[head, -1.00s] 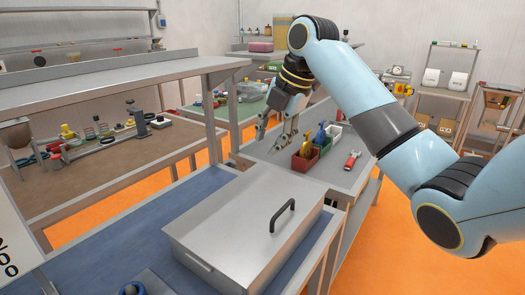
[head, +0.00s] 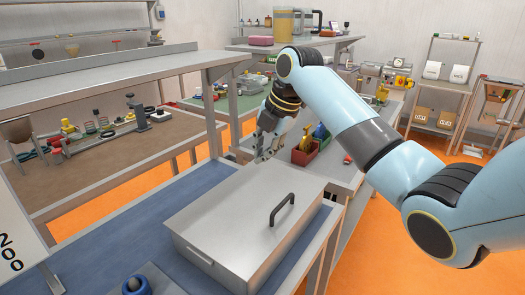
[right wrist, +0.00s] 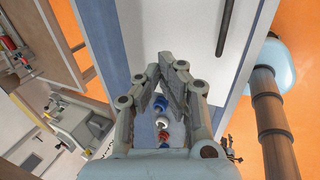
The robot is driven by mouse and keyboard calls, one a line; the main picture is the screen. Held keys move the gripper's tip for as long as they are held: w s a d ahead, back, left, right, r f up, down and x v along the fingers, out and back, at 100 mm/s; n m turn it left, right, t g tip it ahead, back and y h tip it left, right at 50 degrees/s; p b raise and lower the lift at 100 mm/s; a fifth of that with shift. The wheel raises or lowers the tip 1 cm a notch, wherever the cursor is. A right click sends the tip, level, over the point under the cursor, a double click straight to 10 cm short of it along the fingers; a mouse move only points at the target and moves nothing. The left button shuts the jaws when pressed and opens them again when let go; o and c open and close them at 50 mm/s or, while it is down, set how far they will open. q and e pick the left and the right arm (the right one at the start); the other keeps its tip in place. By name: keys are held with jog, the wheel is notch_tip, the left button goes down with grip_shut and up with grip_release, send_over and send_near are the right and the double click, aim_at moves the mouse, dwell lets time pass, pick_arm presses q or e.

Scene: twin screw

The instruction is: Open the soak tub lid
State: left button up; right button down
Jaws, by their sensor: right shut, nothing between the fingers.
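The soak tub (head: 205,258) is a grey metal box with its flat lid (head: 235,205) shut on top. A black bar handle (head: 282,208) stands on the lid toward its right side. My right gripper (head: 262,157) is beyond the tub's far edge, pointing down, apart from the handle. In the right wrist view its fingertips (right wrist: 170,62) come together with nothing held, in front of the lid (right wrist: 190,30). The handle (right wrist: 227,25) shows to the right of the fingers there. My left gripper is out of view.
The tub stands on a blue-topped bench (head: 130,235). A blue round item (head: 135,286) is at the bottom edge. A grey shelf (head: 110,75) runs along the upper left.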

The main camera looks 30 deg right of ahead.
dwell(0.4)
jog(key=c, duration=1.4)
grip_release()
jog(key=v, duration=1.2)
